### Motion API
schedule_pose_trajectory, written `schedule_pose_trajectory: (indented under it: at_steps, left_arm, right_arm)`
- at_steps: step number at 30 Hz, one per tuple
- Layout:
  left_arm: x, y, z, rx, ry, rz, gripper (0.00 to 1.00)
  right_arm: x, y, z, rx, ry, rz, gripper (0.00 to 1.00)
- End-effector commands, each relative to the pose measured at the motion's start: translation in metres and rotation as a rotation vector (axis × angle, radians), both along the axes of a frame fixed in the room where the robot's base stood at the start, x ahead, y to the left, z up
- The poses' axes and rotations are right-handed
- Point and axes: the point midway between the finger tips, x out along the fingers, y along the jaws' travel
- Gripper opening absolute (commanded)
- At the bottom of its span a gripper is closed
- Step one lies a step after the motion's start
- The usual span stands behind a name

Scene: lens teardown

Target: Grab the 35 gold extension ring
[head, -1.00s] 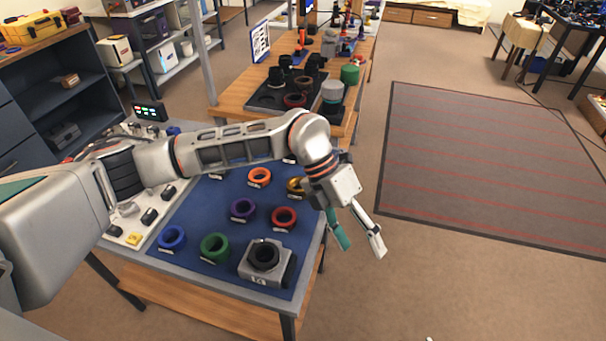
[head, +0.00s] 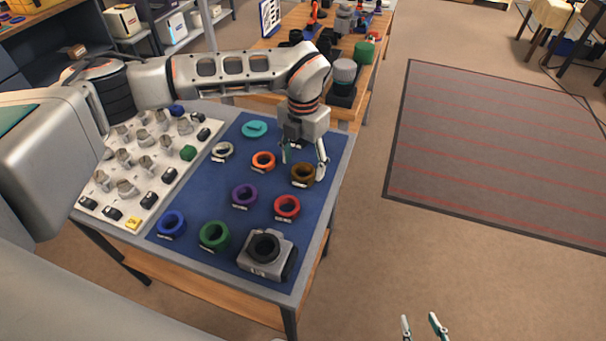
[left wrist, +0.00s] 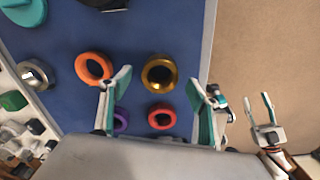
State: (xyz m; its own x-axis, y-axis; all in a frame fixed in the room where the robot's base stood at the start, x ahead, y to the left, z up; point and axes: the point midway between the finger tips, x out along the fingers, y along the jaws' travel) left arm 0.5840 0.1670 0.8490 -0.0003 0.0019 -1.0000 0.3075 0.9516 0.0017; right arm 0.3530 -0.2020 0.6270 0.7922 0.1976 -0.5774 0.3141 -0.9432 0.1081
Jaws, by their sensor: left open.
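The gold ring (head: 303,175) lies flat on the blue mat (head: 215,192) near its right edge, with a small label beside it that I cannot read. In the left wrist view the gold ring (left wrist: 148,82) appears between and just beyond the fingertips. My left gripper (head: 304,163) is open and empty, pointing down over the ring; the exact gap to it is unclear. It also shows in the left wrist view (left wrist: 158,84). My right gripper (head: 420,320) is open and empty at the bottom, away from the table. It also shows in the left wrist view (left wrist: 258,100).
An orange ring (head: 263,153) and a red ring (head: 299,206) lie close to the gold one. Purple (head: 235,202), green (head: 202,236) and blue (head: 160,224) rings and a grey camera body (head: 285,265) stand nearer. A white panel (head: 124,197) with knobs is on the left.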

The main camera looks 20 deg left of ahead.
Motion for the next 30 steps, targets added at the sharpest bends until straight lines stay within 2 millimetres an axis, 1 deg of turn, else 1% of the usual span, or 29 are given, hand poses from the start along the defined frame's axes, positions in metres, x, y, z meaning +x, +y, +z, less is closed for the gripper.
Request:
schedule_pose_trajectory:
  at_steps: [1, 5, 13, 14, 15, 17, 18, 30]
  left_arm:
    - [-0.001, 0.0, -0.008, -0.001, 0.003, 0.001, 0.61]
    - [0.0, -0.001, -0.018, -0.002, 0.001, -0.001, 0.61]
    - [0.0, -0.001, -0.02, -0.001, -0.001, -0.001, 0.61]
    - [0.0, -0.001, -0.02, -0.001, -0.001, -0.001, 0.54]
    - [0.0, -0.001, -0.02, -0.001, -0.001, -0.001, 0.43]
    - [0.0, -0.001, -0.02, -0.001, -0.001, -0.001, 0.28]
    - [0.0, -0.001, -0.02, -0.001, -0.001, -0.001, 0.18]
    - [0.001, -0.001, -0.017, -0.002, -0.002, -0.001, 0.18]
  right_arm:
    - [0.0, 0.0, 0.0, 0.0, -0.001, 0.0, 0.4]
    - [0.0, 0.0, 0.0, 0.0, -0.001, 0.0, 0.4]
    - [0.001, 0.0, 0.0, 0.001, -0.002, 0.0, 0.4]
    - [0.001, 0.0, 0.0, 0.001, -0.002, 0.0, 0.4]
    - [0.001, 0.0, 0.0, 0.001, -0.002, 0.0, 0.4]
    - [0.001, 0.0, 0.0, 0.001, -0.002, 0.0, 0.4]
    - [0.001, 0.0, 0.0, 0.001, -0.002, 0.0, 0.4]
    - [0.001, 0.0, 0.0, 0.001, -0.003, 0.0, 0.4]
